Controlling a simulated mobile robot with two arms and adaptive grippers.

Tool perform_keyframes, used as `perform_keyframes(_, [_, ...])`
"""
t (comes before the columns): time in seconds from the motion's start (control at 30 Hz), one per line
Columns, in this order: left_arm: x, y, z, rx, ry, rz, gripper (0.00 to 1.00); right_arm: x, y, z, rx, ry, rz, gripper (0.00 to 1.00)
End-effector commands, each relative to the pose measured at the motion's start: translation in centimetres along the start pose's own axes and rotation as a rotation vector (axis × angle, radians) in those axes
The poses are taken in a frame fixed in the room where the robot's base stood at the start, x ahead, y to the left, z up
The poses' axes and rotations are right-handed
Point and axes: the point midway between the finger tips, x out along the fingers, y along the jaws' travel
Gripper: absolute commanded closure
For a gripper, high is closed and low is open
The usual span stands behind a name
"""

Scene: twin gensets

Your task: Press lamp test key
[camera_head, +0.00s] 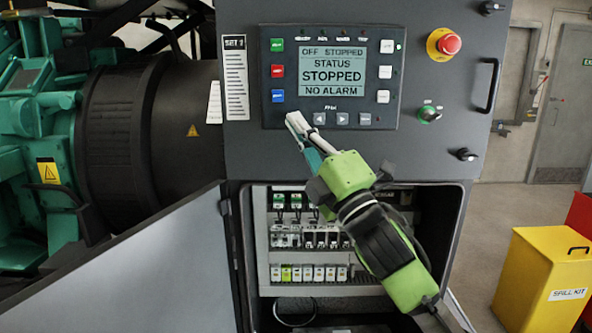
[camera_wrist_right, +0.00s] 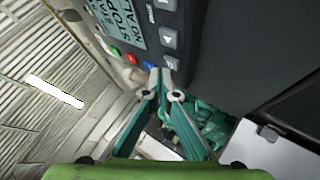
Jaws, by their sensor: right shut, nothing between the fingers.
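The control panel (camera_head: 333,77) is a dark unit on the grey cabinet, its screen (camera_head: 332,74) reading OFF, STOPPED and NO ALARM. Green, red and blue keys run down its left side and pale keys down its right. A row of grey keys (camera_head: 342,118) lies below the screen. I cannot read which key is lamp test. My right gripper (camera_head: 294,120) is shut and empty, fingertips at the panel's lower left, by the left end of that row. In the right wrist view its tips (camera_wrist_right: 163,75) are close to the blue key (camera_wrist_right: 151,66); whether they touch is unclear. My left gripper is not in view.
An open cabinet bay with terminals (camera_head: 310,273) is below the panel, its door (camera_head: 130,270) swung left. A red emergency stop (camera_head: 449,44) and a green selector (camera_head: 429,113) are to the right. A yellow spill kit bin (camera_head: 545,285) stands on the floor at right.

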Motion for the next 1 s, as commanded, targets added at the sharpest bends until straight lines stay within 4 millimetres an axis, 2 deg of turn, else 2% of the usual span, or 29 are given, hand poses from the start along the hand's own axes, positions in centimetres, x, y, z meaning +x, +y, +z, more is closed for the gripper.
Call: perform_keyframes(1.0, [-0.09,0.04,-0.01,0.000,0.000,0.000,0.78,0.68,-0.45,0.48,0.001,0.000,0.000,1.00])
